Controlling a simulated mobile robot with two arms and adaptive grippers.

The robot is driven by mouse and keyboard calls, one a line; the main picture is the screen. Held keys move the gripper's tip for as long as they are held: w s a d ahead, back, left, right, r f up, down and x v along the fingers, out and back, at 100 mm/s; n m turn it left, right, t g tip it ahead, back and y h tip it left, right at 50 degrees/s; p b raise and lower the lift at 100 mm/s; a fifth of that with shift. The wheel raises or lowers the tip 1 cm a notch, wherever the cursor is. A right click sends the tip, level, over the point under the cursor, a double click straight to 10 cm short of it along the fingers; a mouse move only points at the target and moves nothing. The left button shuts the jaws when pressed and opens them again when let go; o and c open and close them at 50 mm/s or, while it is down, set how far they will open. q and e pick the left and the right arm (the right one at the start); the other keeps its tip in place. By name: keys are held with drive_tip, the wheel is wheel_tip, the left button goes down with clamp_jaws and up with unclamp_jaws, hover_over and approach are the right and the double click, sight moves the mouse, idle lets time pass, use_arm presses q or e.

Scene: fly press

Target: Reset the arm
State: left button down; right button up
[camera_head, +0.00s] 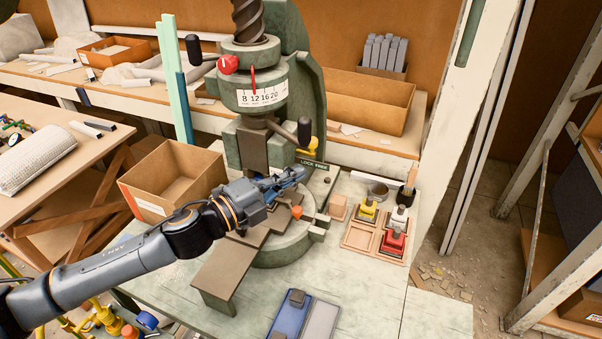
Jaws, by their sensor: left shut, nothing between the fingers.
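The fly press (278,120) stands at the middle back of the bench, green, with a large screw and a numbered dial (262,94) with a red pointer. A black-knobbed handle (304,131) sticks out at its front right. My left arm comes in from the left, and my left gripper (296,175) is over the round press bed, in front of the ram. It is shut with nothing seen in it. It hides part of the bed and the tooling. My right gripper is not in view.
An open cardboard box (172,182) stands left of the press. A wooden tray (376,236) with yellow, white and red pieces lies to the right. A blue and grey block pair (303,318) lies at the front. The bench's front right (435,315) is clear.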

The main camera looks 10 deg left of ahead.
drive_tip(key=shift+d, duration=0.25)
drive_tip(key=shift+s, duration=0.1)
